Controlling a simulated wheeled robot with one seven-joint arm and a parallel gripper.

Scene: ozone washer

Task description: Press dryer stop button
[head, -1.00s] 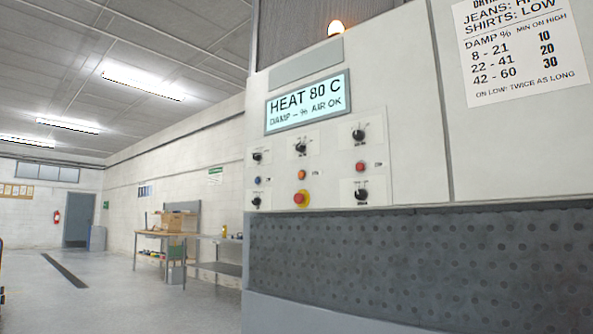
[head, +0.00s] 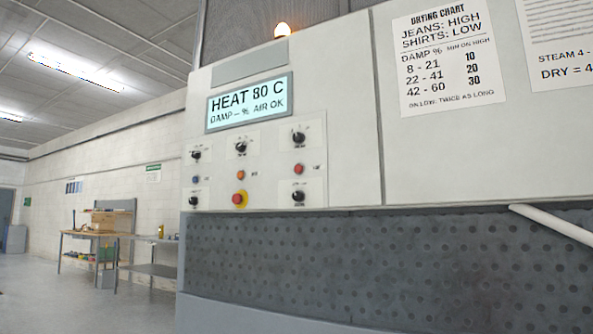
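The dryer's white control panel (head: 258,160) is left of centre in the head view. It has several black knobs and small coloured buttons. A small red button (head: 299,169) is on its right side between two black knobs. A larger red button on a yellow ring (head: 239,199) is low in the middle. An orange button (head: 240,175) is just above that, and a blue button (head: 196,179) is on the left. The button labels are too small to read. The display (head: 249,102) reads "HEAT 80 C, DAMP -- % AIR OK". My gripper is not in view.
A dark perforated panel (head: 380,262) spans below the controls. A pale bar (head: 555,226) juts in at the right edge. A drying chart (head: 446,60) hangs above. A workbench (head: 92,236) stands at the back left, with open floor (head: 60,300) before it.

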